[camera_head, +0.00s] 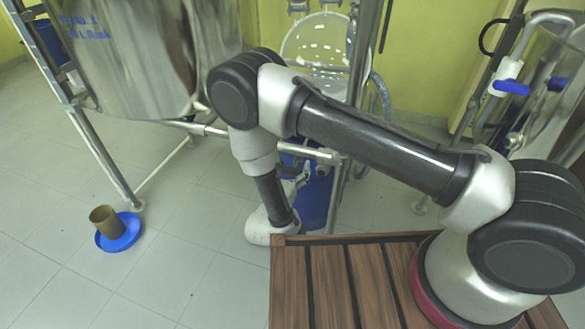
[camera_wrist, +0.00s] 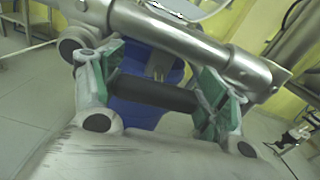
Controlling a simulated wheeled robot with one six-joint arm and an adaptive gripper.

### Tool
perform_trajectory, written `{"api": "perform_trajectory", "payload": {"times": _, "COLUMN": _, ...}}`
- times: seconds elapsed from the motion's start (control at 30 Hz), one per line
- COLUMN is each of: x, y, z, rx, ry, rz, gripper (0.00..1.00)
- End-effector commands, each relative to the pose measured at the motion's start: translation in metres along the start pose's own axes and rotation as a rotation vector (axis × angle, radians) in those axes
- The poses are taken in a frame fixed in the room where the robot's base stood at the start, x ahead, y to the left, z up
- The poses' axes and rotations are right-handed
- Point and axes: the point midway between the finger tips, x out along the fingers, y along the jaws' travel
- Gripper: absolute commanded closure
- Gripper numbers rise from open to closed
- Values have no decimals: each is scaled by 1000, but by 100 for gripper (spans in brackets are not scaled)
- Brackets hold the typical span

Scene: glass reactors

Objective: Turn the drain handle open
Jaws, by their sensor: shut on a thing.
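My gripper (camera_wrist: 155,92) shows in the wrist view, with green pads on its two fingers. It is shut on a dark, bar-shaped drain handle (camera_wrist: 155,93) that spans the gap between the pads. A steel pipe (camera_wrist: 195,47) crosses just above and behind the fingers. In the head view my arm reaches down below the glass reactor (camera_head: 318,45), and the handle cannot be made out there.
A blue container (camera_wrist: 140,112) stands behind the handle; it also shows in the head view (camera_head: 314,205). Frame tubes (camera_head: 100,150) surround the vessels. A brown cup (camera_head: 104,222) stands on a blue dish (camera_head: 128,233) on the floor at left. A blue-handled valve (camera_head: 512,87) is at upper right.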

Motion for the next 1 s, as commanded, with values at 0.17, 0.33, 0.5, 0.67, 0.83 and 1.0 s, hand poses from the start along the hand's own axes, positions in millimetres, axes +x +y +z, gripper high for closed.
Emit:
{"api": "perform_trajectory", "payload": {"times": 0.17, "x": 0, "y": 1, "z": 0, "rx": -87, "ry": 0, "rz": -1, "gripper": 50}}
{"api": "perform_trajectory", "payload": {"times": 0.33, "x": 0, "y": 2, "z": 0, "rx": -224, "ry": 0, "rz": -1, "gripper": 50}}
{"api": "perform_trajectory", "payload": {"times": 0.5, "x": 0, "y": 3, "z": -1, "rx": -384, "ry": 1, "rz": 0, "gripper": 50}}
{"api": "perform_trajectory", "payload": {"times": 0.67, "x": 0, "y": 5, "z": -2, "rx": -537, "ry": 1, "rz": 0, "gripper": 50}}
{"api": "perform_trajectory", "payload": {"times": 0.83, "x": 0, "y": 6, "z": -2, "rx": -698, "ry": 1, "rz": 0, "gripper": 50}}
{"api": "perform_trajectory", "payload": {"times": 1.0, "x": 0, "y": 7, "z": -4, "rx": -859, "ry": 1, "rz": 1, "gripper": 50}}
